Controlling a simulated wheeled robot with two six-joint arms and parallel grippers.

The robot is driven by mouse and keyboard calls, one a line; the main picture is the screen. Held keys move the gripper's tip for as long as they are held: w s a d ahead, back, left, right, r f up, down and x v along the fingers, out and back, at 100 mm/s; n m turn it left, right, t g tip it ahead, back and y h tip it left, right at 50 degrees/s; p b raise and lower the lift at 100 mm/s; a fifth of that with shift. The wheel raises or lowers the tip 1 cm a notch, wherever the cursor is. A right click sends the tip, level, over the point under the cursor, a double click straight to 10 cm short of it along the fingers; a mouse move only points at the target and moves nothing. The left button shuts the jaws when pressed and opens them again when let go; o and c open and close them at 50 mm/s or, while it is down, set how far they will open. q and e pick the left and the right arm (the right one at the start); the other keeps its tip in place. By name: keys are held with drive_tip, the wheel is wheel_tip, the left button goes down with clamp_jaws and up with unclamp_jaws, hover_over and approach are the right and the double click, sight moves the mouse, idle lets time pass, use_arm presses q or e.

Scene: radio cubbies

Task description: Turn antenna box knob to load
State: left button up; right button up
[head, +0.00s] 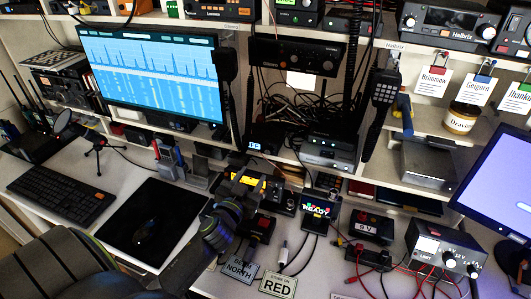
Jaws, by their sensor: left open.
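My left arm comes in from the lower left, and its gripper (243,186) is over the desk at the middle of the head view. The gripper is open, in front of a small dark box with a yellow panel (249,181) and round knobs at its right. This may be the antenna box, but its labels are too small to read. The gripper hides part of the box, and I cannot tell whether the fingers touch a knob. My right gripper is not in view.
A knobbed meter box (445,250) with red leads is at right. A black mat (152,215) and keyboard (62,192) are left.

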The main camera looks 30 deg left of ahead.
sight(267, 152)
use_arm(q)
drive_tip(key=w, duration=0.3)
drive_tip(key=w+a, duration=0.1)
drive_tip(key=w, duration=0.5)
drive_tip(key=shift+a+p, duration=0.4)
drive_tip(key=shift+w+a, duration=0.1)
drive_tip(key=shift+w, duration=0.65)
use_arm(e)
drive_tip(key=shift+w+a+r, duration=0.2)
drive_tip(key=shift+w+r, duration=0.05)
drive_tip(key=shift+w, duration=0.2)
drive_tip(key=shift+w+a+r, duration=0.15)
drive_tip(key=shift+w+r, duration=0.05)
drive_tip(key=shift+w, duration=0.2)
use_arm(q)
clamp_jaws()
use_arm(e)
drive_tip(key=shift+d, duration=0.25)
